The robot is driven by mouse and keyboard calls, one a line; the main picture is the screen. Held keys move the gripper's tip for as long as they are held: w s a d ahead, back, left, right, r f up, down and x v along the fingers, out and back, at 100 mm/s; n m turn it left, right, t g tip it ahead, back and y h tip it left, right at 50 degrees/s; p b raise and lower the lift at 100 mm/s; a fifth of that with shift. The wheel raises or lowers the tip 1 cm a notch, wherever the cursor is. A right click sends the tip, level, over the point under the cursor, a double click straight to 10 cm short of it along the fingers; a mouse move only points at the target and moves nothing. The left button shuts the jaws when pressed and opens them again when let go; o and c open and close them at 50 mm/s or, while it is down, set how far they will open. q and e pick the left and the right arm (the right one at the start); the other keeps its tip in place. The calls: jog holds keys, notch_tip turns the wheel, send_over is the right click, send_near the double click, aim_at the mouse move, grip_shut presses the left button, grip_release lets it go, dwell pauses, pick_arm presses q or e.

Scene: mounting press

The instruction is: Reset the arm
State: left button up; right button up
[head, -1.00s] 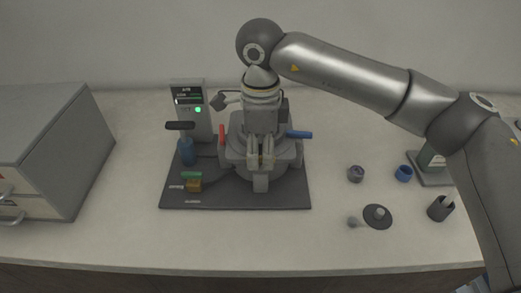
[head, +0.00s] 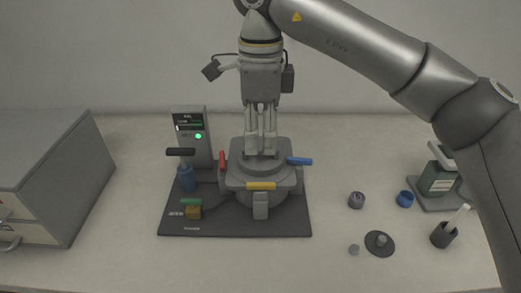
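My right gripper (head: 262,152) points straight down over the grey mounting press (head: 262,178) in the head view. Its two slim fingers hang close together, with their tips at the top of the press. I cannot tell whether they touch it or how wide the gap between them is. I see nothing held between them. The press has a red handle (head: 222,161) at left, a blue handle (head: 299,161) at right and a yellow handle (head: 261,186) in front. My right arm reaches in from the right. My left gripper is not in view.
The press stands on a dark mat (head: 275,222) with a control box (head: 190,135) showing a green light, a blue bottle-like item (head: 186,178) and a small brass block (head: 194,212). A grey cabinet (head: 60,180) stands left.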

jog(key=shift+r, duration=0.3)
